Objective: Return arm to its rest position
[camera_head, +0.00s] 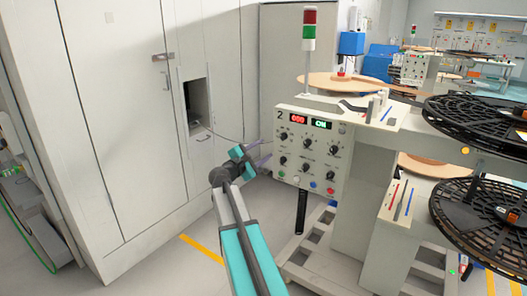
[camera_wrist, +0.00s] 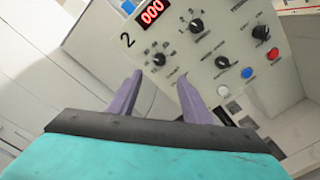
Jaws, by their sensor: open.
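My gripper (camera_head: 259,158) is raised in front of the grey cabinets, just left of the control panel (camera_head: 309,150) marked 2. In the wrist view, its two purple fingers (camera_wrist: 158,98) are apart with nothing between them. The panel (camera_wrist: 205,45) fills the upper right of that view, with knobs, a red display and coloured buttons beyond the fingertips. I cannot tell the exact gap, but no finger visibly touches the panel. My teal arm reaches up from the bottom middle of the head view.
A signal tower (camera_head: 309,35) with red and green bands stands above the panel. Black reels (camera_head: 480,125) sit at the right. A tall grey cabinet (camera_head: 105,110) stands at the left, with an open recess (camera_head: 196,106). Floor with a yellow line (camera_head: 202,249) is clear at lower left.

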